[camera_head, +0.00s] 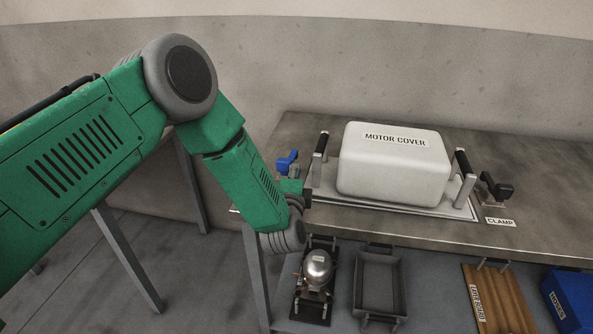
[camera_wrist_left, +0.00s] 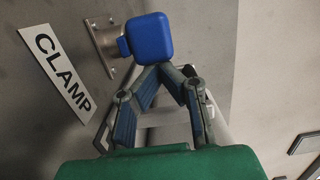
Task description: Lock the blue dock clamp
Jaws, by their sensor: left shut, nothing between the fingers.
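The blue dock clamp (camera_head: 287,161) is at the left end of the bench top, beside the motor cover's dock. In the left wrist view its blue block (camera_wrist_left: 152,37) stands on a grey metal bracket bolted to the surface. A white label reading CLAMP (camera_wrist_left: 56,72) lies beside it. My left gripper (camera_wrist_left: 163,70) is shut and empty, with its fingertips right at the lower edge of the blue block; I cannot tell whether they touch. In the head view the gripper is mostly hidden behind my green forearm. My right gripper is not in view.
The white motor cover (camera_head: 392,163) with black-gripped handles sits on a plate on the bench. A black clamp (camera_head: 496,188) stands at its right. Below are a compressor (camera_head: 318,266), an empty grey tray (camera_head: 379,284), a wooden board (camera_head: 497,300) and a blue box (camera_head: 572,297).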

